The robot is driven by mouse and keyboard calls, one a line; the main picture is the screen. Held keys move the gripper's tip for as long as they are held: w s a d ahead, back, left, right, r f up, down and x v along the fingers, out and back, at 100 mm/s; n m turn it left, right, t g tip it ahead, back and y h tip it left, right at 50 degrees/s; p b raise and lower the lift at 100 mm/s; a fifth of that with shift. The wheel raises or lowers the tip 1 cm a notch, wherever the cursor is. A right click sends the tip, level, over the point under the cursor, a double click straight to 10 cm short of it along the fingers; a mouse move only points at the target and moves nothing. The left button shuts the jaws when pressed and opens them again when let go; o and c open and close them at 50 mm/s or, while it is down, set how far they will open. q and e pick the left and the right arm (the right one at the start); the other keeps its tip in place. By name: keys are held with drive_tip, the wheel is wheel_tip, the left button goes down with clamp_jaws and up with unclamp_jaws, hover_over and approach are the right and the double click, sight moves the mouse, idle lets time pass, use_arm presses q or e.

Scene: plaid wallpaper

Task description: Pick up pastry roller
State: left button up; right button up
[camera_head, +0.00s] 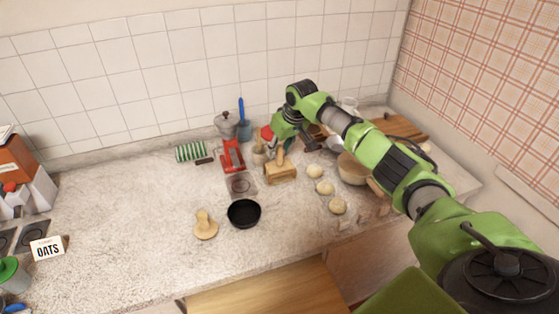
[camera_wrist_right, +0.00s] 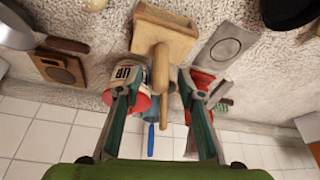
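My left gripper is not in view.
A labelled can (camera_wrist_right: 128,82) with red is close to one finger. A red moka-style grinder (camera_head: 232,155) stands left of the tool; several dough balls (camera_head: 324,187) lie to its right. A black bowl (camera_head: 244,213) is in front. The counter's left middle is clear.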

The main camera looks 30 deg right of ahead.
clamp_jaws()
drive_tip(key=shift+r, duration=0.1)
drive_tip(key=shift+r+b, duration=0.8)
drive_tip(key=shift+r, duration=0.05)
drive_tip(key=s+a+r+b, duration=0.5)
drive_tip(key=s+a+r, duration=0.2)
drive_tip(key=s+r, duration=0.4)
drive_tip(key=shift+s+a+r, duration=0.15)
drive_tip(key=shift+s+a, duration=0.2)
drive_tip(key=shift+s, duration=0.05)
